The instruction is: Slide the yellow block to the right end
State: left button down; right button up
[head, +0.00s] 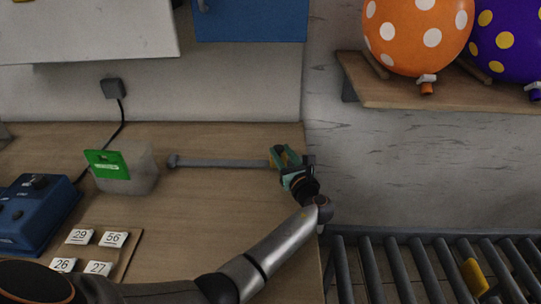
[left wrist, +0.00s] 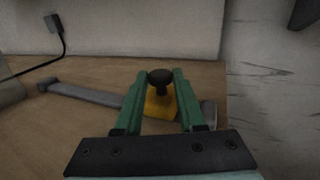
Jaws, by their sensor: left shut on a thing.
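The yellow block (left wrist: 161,107), topped by a dark round knob (left wrist: 160,77), sits on a grey rail (head: 222,163) on the wooden table. The block is near the rail's right end, and a short piece of the rail (left wrist: 209,113) shows to its right in the left wrist view. My left gripper (head: 285,156) is shut on the block, with a green finger on each side in the left wrist view (left wrist: 157,90). In the head view the fingers hide most of the block. My right gripper is not in view.
A clear box with a green label (head: 108,165) stands left of the rail. A blue device (head: 35,215) and number tiles (head: 97,250) are at the left front. A roller conveyor (head: 400,270) lies right of the table. Balloons (head: 415,35) rest on a shelf above.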

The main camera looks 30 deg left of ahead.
pick_arm(q)
jog(key=shift+w+d+f, duration=0.1)
jog(key=shift+w+d, duration=0.2)
jog(key=shift+d, duration=0.35)
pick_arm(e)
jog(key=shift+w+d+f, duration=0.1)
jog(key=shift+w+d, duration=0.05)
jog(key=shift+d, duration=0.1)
pick_arm(q)
jog(key=c, duration=0.5)
grip_release()
jog(key=shift+a, duration=0.1)
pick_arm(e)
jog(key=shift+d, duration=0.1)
